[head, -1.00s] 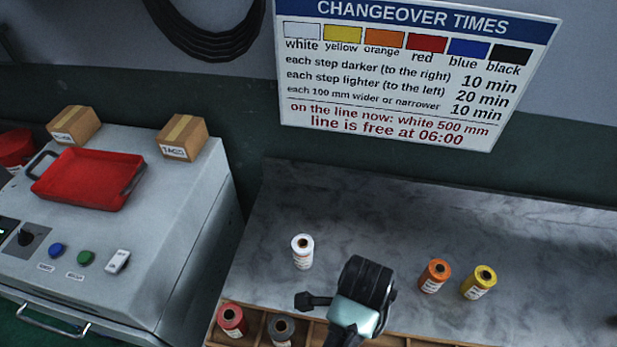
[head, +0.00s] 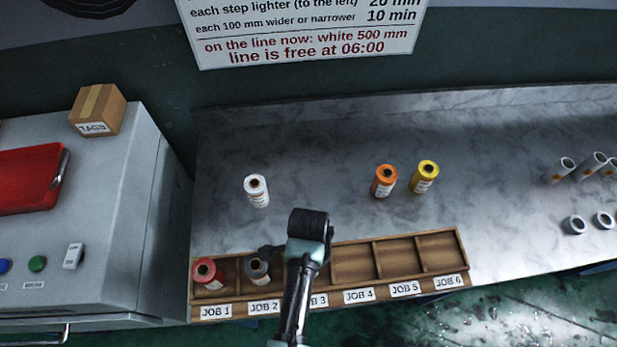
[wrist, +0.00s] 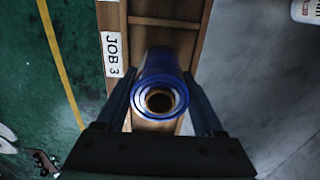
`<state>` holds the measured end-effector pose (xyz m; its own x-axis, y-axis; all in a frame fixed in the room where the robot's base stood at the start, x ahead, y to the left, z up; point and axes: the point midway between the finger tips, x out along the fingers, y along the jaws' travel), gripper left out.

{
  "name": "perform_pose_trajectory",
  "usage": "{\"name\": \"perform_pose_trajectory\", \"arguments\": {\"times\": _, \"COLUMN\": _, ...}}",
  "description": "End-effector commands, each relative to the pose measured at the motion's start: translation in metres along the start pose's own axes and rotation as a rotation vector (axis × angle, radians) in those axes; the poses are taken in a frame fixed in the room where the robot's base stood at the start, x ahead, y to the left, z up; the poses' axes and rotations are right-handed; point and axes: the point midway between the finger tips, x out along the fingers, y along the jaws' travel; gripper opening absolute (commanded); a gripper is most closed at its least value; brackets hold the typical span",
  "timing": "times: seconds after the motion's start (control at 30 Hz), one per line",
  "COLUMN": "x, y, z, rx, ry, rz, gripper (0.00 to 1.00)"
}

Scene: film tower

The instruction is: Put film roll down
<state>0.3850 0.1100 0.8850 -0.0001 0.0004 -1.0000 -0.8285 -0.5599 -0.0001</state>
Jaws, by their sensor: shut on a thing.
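My gripper (wrist: 162,85) is shut on a blue film roll (wrist: 160,82), with a finger on each side of it. The roll shows its open core end to the wrist camera. It is at the JOB 3 compartment of the wooden tray (head: 447,236); I cannot tell whether it touches the floor there. In the head view my gripper (head: 308,226) and arm hide the blue roll and most of that compartment. A red roll (head: 207,273) stands in JOB 1 and a dark grey roll (head: 257,270) in JOB 2. JOB 4, JOB 5 and JOB 6 are empty.
A white roll (head: 257,191), an orange roll (head: 384,181) and a yellow roll (head: 424,177) stand on the marble-look bench (head: 320,150) behind the tray.

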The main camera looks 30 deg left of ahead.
Motion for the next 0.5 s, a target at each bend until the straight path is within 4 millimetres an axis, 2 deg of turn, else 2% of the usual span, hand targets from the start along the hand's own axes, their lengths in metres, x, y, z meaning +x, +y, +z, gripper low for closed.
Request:
{"name": "perform_pose_trajectory", "arguments": {"times": 0.2, "x": 0.0032, "y": -0.0004, "z": 0.0000, "rx": 0.000, "ry": 0.000, "rz": -0.001, "gripper": 0.02}}
{"name": "perform_pose_trajectory", "arguments": {"times": 0.23, "x": 0.0035, "y": -0.0001, "z": 0.0001, "rx": 0.000, "ry": 0.000, "rz": 0.000, "gripper": 0.71}}
{"name": "perform_pose_trajectory", "arguments": {"times": 0.4, "x": 0.0027, "y": 0.0000, "z": 0.0001, "rx": 0.000, "ry": 0.000, "rz": 0.000, "gripper": 0.99}}
{"name": "perform_pose_trajectory", "arguments": {"times": 0.5, "x": 0.0026, "y": 0.0000, "z": 0.0001, "rx": 0.000, "ry": 0.000, "rz": 0.000, "gripper": 0.99}}
